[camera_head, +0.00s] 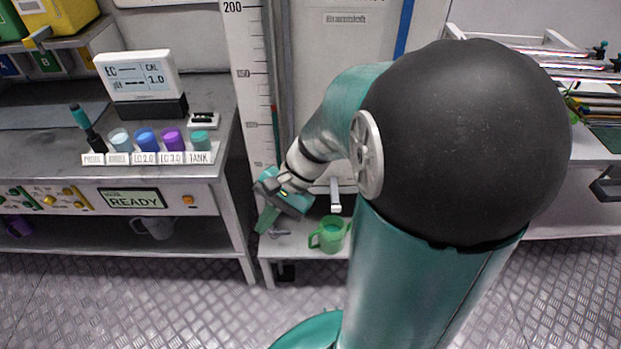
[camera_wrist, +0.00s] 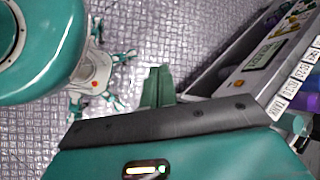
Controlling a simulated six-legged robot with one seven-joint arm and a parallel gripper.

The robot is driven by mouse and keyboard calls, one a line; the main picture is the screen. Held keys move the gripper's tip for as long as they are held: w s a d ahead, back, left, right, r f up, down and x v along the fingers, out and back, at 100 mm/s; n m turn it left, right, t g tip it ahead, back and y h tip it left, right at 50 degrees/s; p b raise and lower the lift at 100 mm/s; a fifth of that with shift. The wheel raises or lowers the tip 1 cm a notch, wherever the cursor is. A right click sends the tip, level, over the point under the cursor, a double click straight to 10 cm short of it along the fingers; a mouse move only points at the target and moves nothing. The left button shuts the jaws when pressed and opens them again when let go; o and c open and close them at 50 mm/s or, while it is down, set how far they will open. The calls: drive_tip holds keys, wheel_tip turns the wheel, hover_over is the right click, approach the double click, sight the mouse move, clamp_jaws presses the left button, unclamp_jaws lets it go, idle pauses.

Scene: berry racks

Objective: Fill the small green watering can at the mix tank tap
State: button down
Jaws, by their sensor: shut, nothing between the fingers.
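The small green watering can (camera_head: 328,238) stands upright on the low white shelf in the head view. It is right under the tap (camera_head: 335,195) of the mix tank (camera_head: 335,90). Its handle faces left, and its inside looks bluish green; I cannot tell whether that is water. My gripper (camera_head: 266,220) is shut and empty, to the left of the can and apart from it, with its fingers pointing down. In the wrist view the closed fingers (camera_wrist: 158,87) point over the floor, and the can and tap are not visible there.
A bench (camera_head: 110,183) with a READY panel, labelled cups (camera_head: 146,140) and a meter (camera_head: 138,75) stands left of my gripper. A tall scale (camera_head: 248,70) rises beside the tank. My arm hides much of the right side. The patterned metal floor (camera_head: 130,300) in front is clear.

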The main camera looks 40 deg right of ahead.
sight(336, 208)
drive_tip(key=w+d+f+m+t+y, duration=0.45)
drive_tip(key=d+f+m+t, duration=0.35)
drive_tip(key=d+f+m, duration=0.5)
drive_tip(key=s+d+f+m+t+h, duration=0.2)
drive_tip(key=d+f+m+t+h, duration=0.1)
drive_tip(key=f+m, duration=0.5)
drive_tip(key=s+d+f+m+t+h, duration=0.3)
drive_tip(key=d+f+m+h, duration=0.3)
drive_tip(key=f, duration=0.4)
drive_tip(key=d+m+t, duration=0.1)
drive_tip(key=m, duration=0.1)
drive_tip(key=shift+s+m, duration=0.15)
drive_tip(key=shift+m, duration=0.25)
drive_tip(key=w+d, duration=0.5)
drive_tip(key=w, duration=0.2)
drive_tip(key=shift+w, duration=0.15)
drive_tip(key=shift+w, duration=0.1)
idle(0.4)
drive_tip(key=shift+w+d, duration=0.2)
drive_tip(key=shift+w, duration=0.05)
